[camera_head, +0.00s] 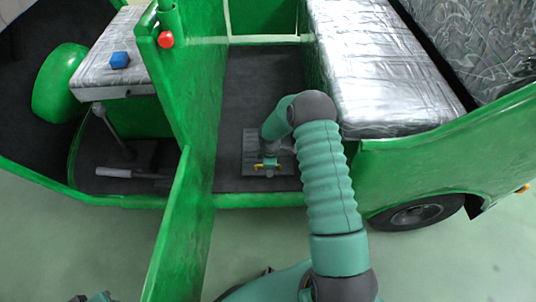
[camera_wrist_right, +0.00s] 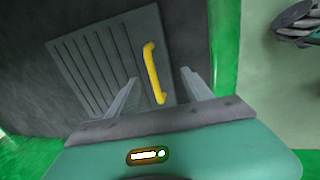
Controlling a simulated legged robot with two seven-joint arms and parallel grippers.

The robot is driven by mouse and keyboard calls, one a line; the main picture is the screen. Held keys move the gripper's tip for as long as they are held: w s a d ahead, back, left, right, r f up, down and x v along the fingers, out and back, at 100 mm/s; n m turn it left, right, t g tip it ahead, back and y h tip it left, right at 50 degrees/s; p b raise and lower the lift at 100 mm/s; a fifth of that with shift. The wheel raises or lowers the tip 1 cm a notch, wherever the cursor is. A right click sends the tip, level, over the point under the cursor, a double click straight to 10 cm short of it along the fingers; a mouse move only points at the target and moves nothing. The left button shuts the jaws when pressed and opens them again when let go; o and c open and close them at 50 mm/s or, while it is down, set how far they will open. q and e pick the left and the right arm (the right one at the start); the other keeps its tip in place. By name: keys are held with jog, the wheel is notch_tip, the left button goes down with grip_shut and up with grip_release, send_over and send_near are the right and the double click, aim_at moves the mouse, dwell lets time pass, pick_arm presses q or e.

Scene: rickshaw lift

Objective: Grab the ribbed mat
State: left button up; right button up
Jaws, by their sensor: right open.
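The ribbed mat (camera_head: 250,142) is a flat grey square plate lying on the dark floor of the green rickshaw, between the front seat and the rear bench. In the right wrist view the ribbed mat (camera_wrist_right: 85,75) shows its grooves and a raised yellow handle (camera_wrist_right: 153,72). My right gripper (camera_wrist_right: 159,76) is open, its two grey fingers on either side of the handle in this view. I cannot tell whether they touch it. In the head view my right gripper (camera_head: 267,166) is over the mat, and my arm hides part of it. Only a teal piece of my left arm shows at the bottom left.
A silver-covered bench (camera_head: 385,75) stands right of the mat. A green partition (camera_head: 185,215) rises to its left, with a red knob (camera_head: 166,40). The floor strip behind the mat is clear.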

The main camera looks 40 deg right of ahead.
aim_at(251, 166)
jog(key=f+b, duration=0.2)
jog(key=f, duration=0.1)
jog(key=f+b, duration=0.1)
jog(key=shift+w+a+f, duration=0.15)
jog(key=shift+w+f, duration=0.05)
jog(key=shift+w, duration=0.2)
jog(key=shift+r, duration=0.1)
jog(key=shift+c, duration=0.3)
grip_shut()
jog(key=shift+w, duration=0.1)
